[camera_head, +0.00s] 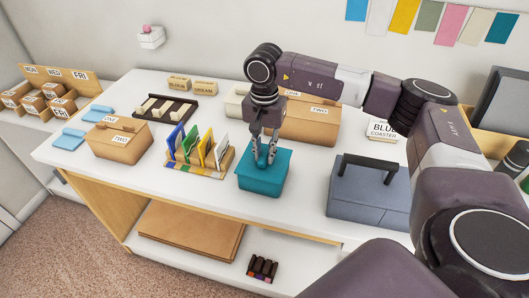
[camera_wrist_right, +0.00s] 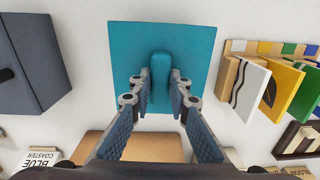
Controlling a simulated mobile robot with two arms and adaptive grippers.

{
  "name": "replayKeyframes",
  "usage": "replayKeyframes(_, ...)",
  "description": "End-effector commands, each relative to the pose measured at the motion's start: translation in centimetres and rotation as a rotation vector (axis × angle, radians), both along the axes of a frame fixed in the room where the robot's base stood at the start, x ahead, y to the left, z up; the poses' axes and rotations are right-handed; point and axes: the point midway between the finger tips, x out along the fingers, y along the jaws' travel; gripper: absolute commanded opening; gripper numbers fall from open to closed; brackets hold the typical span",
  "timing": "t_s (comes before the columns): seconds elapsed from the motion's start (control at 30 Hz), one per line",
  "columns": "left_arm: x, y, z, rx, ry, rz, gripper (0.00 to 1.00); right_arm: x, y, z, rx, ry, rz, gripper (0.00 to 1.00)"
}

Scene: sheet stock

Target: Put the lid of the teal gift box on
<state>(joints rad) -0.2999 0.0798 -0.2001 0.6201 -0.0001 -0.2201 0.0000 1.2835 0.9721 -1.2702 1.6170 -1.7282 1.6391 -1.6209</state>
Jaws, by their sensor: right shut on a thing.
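The teal gift box (camera_head: 260,186) stands on the white table near its front edge, in the middle of the head view. Its flat square lid (camera_wrist_right: 190,48) has a raised bar handle (camera_wrist_right: 160,70) across its middle. My right gripper (camera_head: 265,160) points down over the box and is shut on the lid's handle, with one finger on each side. The lid lines up closely with the box; I cannot tell if it is fully seated or slightly raised. In the right wrist view the lid hides the box. My left gripper is not in view.
A rack of coloured cards (camera_head: 200,158) stands close left of the box. A grey-blue case (camera_head: 368,192) with a black handle stands to the right. Bare table lies between box and case.

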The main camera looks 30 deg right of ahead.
Motion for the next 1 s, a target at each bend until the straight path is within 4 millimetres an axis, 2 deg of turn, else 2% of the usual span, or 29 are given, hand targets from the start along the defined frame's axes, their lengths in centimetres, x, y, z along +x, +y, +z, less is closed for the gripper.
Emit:
replayKeyframes(0.37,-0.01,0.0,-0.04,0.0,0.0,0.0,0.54,0.02,0.01,0.0,0.0,0.0,0.0,0.0)
replayKeyframes(0.4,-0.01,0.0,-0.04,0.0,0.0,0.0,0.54,0.02,0.01,0.0,0.0,0.0,0.0,0.21)
replayKeyframes(0.53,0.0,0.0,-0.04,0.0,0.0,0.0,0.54,0.02,0.01,0.0,0.0,0.0,0.0,0.35)
replayKeyframes(0.77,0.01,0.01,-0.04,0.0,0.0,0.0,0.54,0.01,0.01,-0.01,0.0,0.0,0.0,0.38)
replayKeyframes(0.9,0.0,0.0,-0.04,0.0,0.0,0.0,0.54,0.01,0.01,-0.01,0.0,0.0,0.0,0.53)
replayKeyframes(1.0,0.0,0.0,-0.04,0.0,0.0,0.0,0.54,0.01,0.01,-0.01,0.0,0.0,0.0,0.54)
